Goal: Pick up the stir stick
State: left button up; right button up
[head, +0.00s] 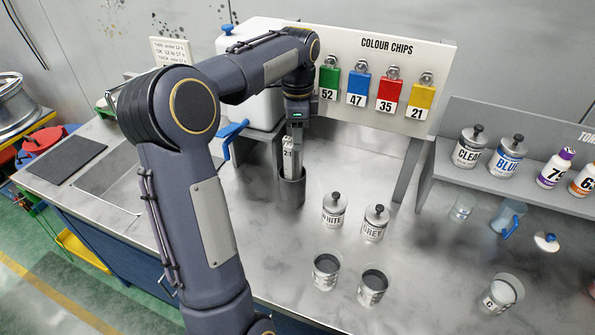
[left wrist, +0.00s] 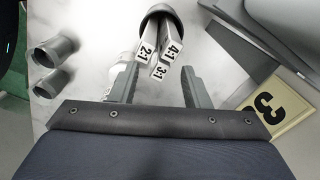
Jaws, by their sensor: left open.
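Several pale stir sticks, labelled 2:1 (left wrist: 147,50), 3:1 (left wrist: 160,71) and 4:1 (left wrist: 174,50) in the left wrist view, stand in a dark cup (head: 291,190). The cup's rim also shows in the left wrist view (left wrist: 160,10). In the head view only the 2:1 label (head: 288,154) reads clearly. My left gripper (head: 293,137) is open, pointing down above the cup. In the left wrist view its two fingers (left wrist: 161,72) stand apart on either side of the labelled ends. I cannot tell whether they touch any stick. My right gripper is not in view.
The colour chips board (head: 438,65) stands behind the cup. White (head: 334,213) and grey (head: 375,225) lidded cans stand to the right, with two open cans (head: 326,270) in front. A shelf (head: 495,185) holds bottles.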

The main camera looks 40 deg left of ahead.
aim_at(297, 157)
pick_arm(q)
notch_tip(297, 157, down, 7)
jog(key=shift+f, duration=0.2)
grip_shut()
dwell(0.4)
